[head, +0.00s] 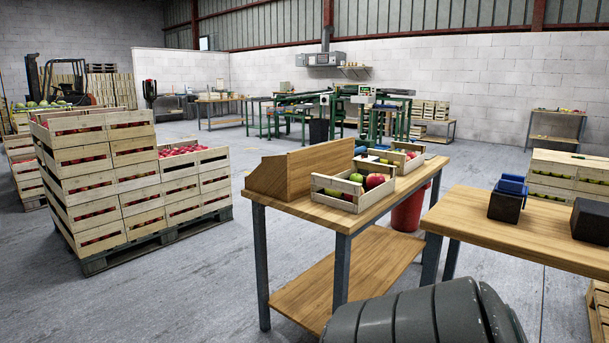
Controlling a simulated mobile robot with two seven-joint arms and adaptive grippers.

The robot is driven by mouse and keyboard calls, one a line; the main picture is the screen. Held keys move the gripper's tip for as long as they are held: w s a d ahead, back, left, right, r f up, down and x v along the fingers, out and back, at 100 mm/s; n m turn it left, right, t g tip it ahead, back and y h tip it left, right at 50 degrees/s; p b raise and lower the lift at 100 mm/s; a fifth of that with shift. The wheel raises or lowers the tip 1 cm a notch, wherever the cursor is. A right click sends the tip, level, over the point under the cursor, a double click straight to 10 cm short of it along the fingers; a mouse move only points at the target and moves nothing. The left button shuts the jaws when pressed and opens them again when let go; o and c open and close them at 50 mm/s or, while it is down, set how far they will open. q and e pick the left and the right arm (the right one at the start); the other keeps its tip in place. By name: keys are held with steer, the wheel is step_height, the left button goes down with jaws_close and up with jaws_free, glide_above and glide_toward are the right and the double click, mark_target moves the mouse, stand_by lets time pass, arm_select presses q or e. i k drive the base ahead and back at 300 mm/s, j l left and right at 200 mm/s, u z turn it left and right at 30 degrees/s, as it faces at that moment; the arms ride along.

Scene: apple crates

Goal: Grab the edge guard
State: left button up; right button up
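I cannot single out an edge guard with certainty. On the right wooden table (475,225), a dark block (506,207) with a blue piece (511,184) on and behind it stands near the far edge; what the blue piece is cannot be told. On the middle workbench (408,190), a slatted crate (341,200) holds green and red apples, with another apple crate (418,148) behind it. A wooden stand (310,167) with a sloped front is on the bench's left. Neither gripper is in view; only a grey part of my own body shows at the bottom.
Stacked apple crates (135,175) stand on a pallet at the left. A red bin (408,212) is behind the middle workbench. Another dark block (590,220) is at the right table's right end. Grey floor is open between the pallet and the workbench.

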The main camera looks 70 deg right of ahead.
mark_target(509, 184)
steer(key=i+z, duration=0.2)
steer(key=z, duration=1.45)
